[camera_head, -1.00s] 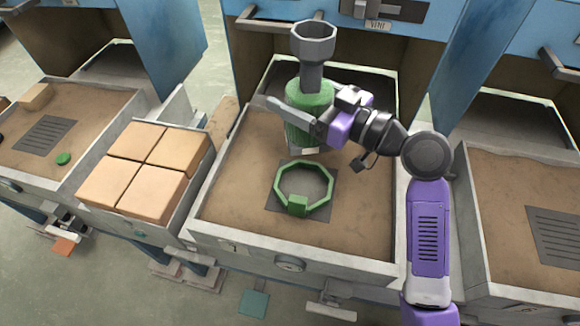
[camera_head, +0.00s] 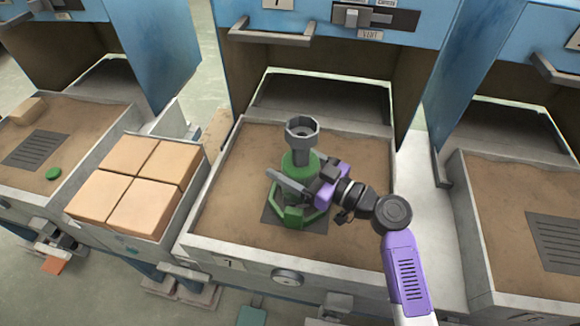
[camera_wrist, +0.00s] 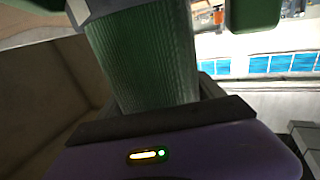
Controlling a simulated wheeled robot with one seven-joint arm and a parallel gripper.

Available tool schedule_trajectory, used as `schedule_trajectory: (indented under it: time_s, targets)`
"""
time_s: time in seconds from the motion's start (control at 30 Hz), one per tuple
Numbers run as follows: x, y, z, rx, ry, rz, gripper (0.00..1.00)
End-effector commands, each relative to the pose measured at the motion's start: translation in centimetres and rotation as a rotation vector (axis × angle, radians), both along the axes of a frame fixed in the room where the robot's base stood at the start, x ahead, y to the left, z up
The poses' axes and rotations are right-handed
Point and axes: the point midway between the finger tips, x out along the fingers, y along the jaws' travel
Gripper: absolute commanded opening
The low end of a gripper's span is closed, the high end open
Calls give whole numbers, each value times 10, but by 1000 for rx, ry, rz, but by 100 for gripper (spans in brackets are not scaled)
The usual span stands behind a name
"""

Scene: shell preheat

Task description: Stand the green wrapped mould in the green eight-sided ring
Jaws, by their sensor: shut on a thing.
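The green wrapped mould (camera_head: 290,190) has a grey eight-sided cup and neck on top and looks upright in the head view. My gripper (camera_head: 298,186) is shut on its green body from the right. The mould's ribbed green side fills the middle of the wrist view (camera_wrist: 145,60). The green eight-sided ring (camera_head: 318,218) lies on a dark plate on the sand, with a green block at its front. The mould's lower end appears over or within the ring. My gripper and the mould hide much of the ring, so I cannot tell whether the mould touches the plate.
The ring lies in a sand-filled tray (camera_head: 225,246) with pale raised walls. A box of several tan blocks (camera_head: 130,185) stands to the left. A blue cabinet (camera_head: 300,50) rises behind. Sand around the ring is clear.

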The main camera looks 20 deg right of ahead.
Motion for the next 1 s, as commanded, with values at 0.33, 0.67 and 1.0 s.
schedule_trajectory:
  time_s: [0.33, 0.67, 1.0]
  targets:
    - [0, 0, -14, 0, -4, 0, 8]
    - [0, 0, -19, 0, -4, 0, 8]
    - [0, 0, -21, 0, -1, 0, 99]
